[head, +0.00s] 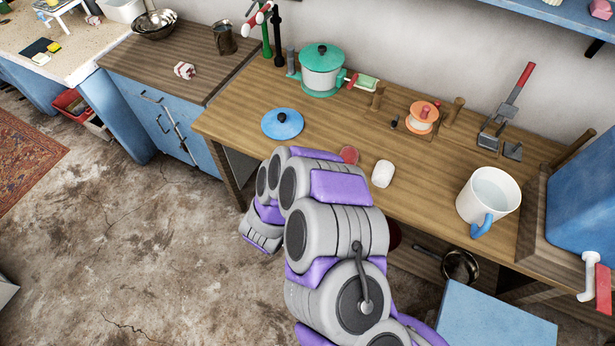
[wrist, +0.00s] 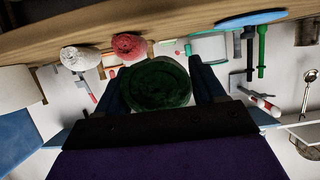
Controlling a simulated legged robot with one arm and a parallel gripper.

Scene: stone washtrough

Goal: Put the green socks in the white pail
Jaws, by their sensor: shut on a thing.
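The green socks (wrist: 155,84) are a dark green roll, seen in the wrist view between the two fingers of my gripper (wrist: 157,72). My gripper is shut on them. In the head view my own arm hides the socks and the fingers. The white pail (head: 485,192), with a blue handle, stands upright on the wooden bench at the right in the head view. The end of my arm is at the bench's front edge, well to the left of the pail.
A blue box (head: 585,200) is right of the pail.

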